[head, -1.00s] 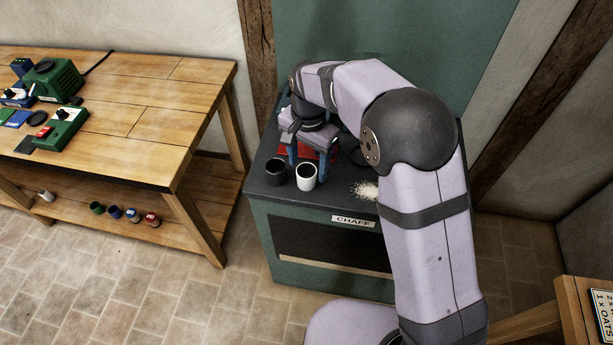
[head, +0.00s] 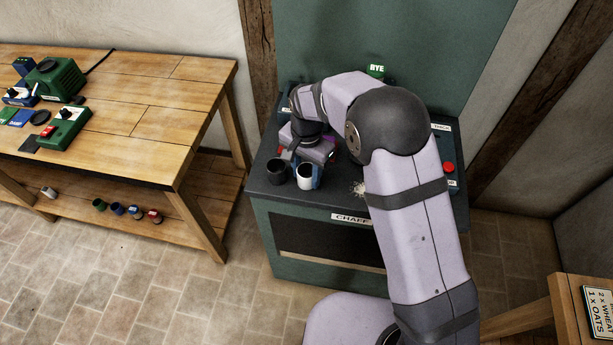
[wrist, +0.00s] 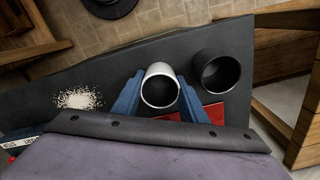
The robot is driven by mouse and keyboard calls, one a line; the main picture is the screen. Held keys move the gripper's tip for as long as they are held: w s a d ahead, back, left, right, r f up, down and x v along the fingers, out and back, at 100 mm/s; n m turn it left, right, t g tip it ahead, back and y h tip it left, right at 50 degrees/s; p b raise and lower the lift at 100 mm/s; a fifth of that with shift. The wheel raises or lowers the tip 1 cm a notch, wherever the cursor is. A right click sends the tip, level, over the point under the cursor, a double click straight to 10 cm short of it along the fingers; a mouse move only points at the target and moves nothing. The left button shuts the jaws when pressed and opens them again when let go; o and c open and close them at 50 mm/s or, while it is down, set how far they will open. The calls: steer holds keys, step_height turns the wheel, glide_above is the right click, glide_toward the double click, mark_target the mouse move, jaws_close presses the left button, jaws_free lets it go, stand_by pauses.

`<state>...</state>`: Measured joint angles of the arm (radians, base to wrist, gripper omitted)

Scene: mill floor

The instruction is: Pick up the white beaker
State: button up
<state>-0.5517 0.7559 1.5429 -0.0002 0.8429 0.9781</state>
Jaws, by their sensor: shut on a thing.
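The white beaker (head: 304,177) stands upright near the front left of the dark machine top, its inside dark in the head view. In the wrist view the white beaker (wrist: 160,88) sits between the two blue fingers of my gripper (wrist: 160,95), which is shut on it. In the head view my gripper (head: 305,175) is low over the top, and my wrist hides part of it. A black beaker (head: 277,171) stands upright just left of the white one. In the wrist view the black beaker (wrist: 221,72) is to the right, apart from the fingers.
A pale grain pile (wrist: 78,98) lies on the machine top (head: 330,200) beside the beaker. Red patches (wrist: 215,113) lie near the fingers. A green RYE container (head: 376,71) is behind my arm. A red button (head: 449,167) is at the right. A wooden bench (head: 140,115) stands left.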

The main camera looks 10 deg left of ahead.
steer(key=shift+r+b, duration=1.4)
steer(key=shift+r, duration=3.75)
steer(key=w+d+f+m+p, duration=0.2)
steer(key=w+d+m+p, duration=0.25)
steer(key=d+p, duration=0.65)
steer(key=w+d+n+b, duration=0.2)
steer(key=w+d+n, duration=0.1)
steer(key=w, duration=0.4)
steer(key=shift+w+f+n, duration=0.15)
steer(key=shift+f+n, duration=0.3)
steer(key=shift+n, duration=0.2)
steer(key=shift+f+b, duration=0.1)
steer(key=shift+b, duration=0.25)
